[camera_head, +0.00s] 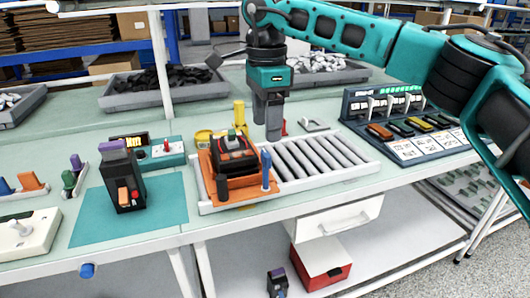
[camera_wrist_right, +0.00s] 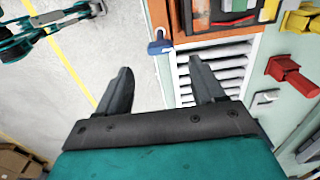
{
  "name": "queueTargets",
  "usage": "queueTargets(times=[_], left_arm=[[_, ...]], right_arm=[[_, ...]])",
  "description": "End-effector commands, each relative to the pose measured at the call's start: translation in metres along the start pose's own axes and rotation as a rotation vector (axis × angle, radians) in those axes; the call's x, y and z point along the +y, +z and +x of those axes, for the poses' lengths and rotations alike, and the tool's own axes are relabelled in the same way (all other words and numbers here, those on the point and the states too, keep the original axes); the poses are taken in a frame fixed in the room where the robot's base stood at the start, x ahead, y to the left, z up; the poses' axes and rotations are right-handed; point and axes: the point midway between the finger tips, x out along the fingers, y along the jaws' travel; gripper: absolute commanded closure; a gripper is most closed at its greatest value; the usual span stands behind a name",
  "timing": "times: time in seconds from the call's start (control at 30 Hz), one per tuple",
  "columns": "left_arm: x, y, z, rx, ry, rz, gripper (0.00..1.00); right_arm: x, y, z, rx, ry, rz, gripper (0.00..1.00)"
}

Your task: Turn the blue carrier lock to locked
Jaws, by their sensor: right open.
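The blue carrier lock (camera_head: 265,171) is a small upright blue post at the front right corner of the orange carrier (camera_head: 208,178). The carrier bears a black breaker unit (camera_head: 234,156) and sits on the left end of the roller conveyor. In the right wrist view the blue lock (camera_wrist_right: 160,42) shows beyond and between the fingers, at the edge of the orange carrier (camera_wrist_right: 160,13). My right gripper (camera_head: 268,134) points down, open and empty, behind and above the carrier's right side, apart from the lock. My left gripper is not in view.
The roller conveyor (camera_head: 365,167) runs right. A yellow post (camera_head: 239,113) and a red handle (camera_wrist_right: 288,76) stand near the carrier. A black device (camera_head: 120,178) stands on the teal mat (camera_head: 165,212) at left. A breaker panel (camera_head: 397,100) stands at right.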

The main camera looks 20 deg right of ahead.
Motion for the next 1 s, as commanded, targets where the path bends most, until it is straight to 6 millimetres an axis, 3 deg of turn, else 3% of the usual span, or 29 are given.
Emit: queueTargets(times=[0.2, 0.4, 0.77, 1.0], left_arm=[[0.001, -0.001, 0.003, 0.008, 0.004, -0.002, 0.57], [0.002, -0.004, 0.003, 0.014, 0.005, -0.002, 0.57], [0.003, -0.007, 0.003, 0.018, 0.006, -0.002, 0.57], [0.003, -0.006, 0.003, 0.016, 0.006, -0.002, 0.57]], right_arm=[[0.000, 0.000, 0.045, -0.001, 0.001, -0.001, 0.32], [0.000, 0.000, 0.066, -0.002, 0.000, 0.000, 0.32], [0.000, 0.001, 0.072, -0.002, -0.002, 0.000, 0.32], [0.000, 0.001, 0.071, -0.002, -0.001, 0.000, 0.53]])
